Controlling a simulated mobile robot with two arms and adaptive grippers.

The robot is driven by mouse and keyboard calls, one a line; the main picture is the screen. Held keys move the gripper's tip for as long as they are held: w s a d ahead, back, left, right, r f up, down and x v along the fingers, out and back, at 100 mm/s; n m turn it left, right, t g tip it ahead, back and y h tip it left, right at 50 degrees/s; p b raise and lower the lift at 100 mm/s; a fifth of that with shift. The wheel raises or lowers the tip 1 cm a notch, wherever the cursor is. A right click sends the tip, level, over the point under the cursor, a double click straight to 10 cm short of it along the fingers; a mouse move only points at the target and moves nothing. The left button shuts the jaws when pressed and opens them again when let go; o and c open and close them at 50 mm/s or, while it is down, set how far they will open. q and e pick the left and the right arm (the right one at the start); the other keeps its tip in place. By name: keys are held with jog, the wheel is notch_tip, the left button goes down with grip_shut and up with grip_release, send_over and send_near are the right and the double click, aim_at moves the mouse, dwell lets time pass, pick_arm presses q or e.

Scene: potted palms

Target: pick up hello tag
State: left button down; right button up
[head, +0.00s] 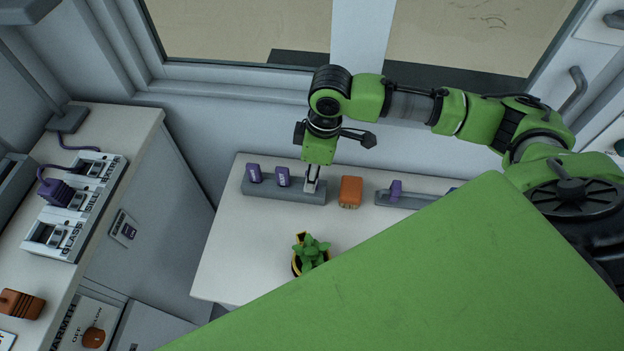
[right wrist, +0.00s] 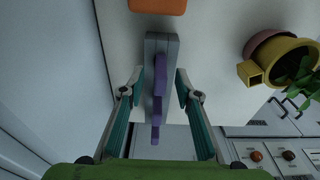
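Three purple tags stand in a grey rack in the right wrist view: one near the rack's upper end (right wrist: 159,72), one in the middle (right wrist: 157,108) and one lower down (right wrist: 155,134). The head view shows two of them, a left tag (head: 254,173) and a right tag (head: 283,177); their lettering is too small to read, so I cannot tell which is the hello tag. My right gripper (head: 312,182) points down at the right end of this grey rack (head: 262,190). Its fingers (right wrist: 159,88) are apart, one either side of the rack and upper tag. My left gripper is out of view.
An orange block (head: 350,192) stands right of the rack. Further right is a second grey rack (head: 420,203) with a purple tag (head: 396,189). A potted plant (head: 310,254) stands in front. A labelled console (head: 75,208) is at left. My green body panel hides the lower right.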

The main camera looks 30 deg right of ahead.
grip_shut()
